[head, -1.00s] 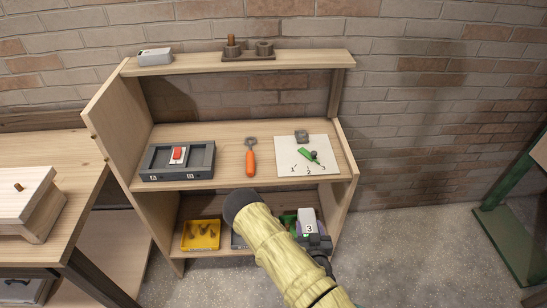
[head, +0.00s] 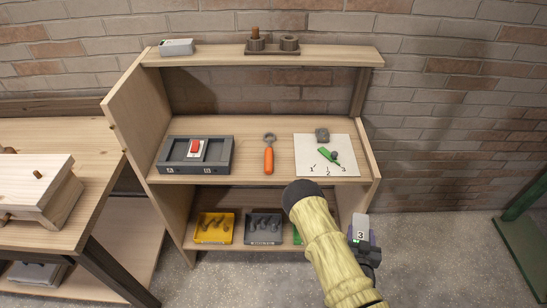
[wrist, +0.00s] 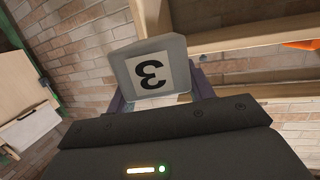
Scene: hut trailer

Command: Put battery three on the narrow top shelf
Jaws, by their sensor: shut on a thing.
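Battery three (head: 361,227), a grey block with a white label marked 3, is in my gripper (head: 364,246), right of the shelf unit's lower right side. In the wrist view battery three (wrist: 155,72) stands between the jaws of my gripper (wrist: 160,98), its label upside down to the camera. My gripper is shut on it. The narrow top shelf (head: 330,58) runs along the top of the wooden unit. It holds a grey block (head: 177,47) at its left end and a dark holder (head: 272,51) with two round parts near the middle.
The middle shelf (head: 250,165) holds a grey two-slot dock (head: 195,155), an orange-handled tool (head: 269,154) and a white numbered sheet (head: 310,148). Yellow (head: 214,228) and grey (head: 263,228) bins stand below. The top shelf is bare right of the holder. A wooden bench (head: 70,220) stands left.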

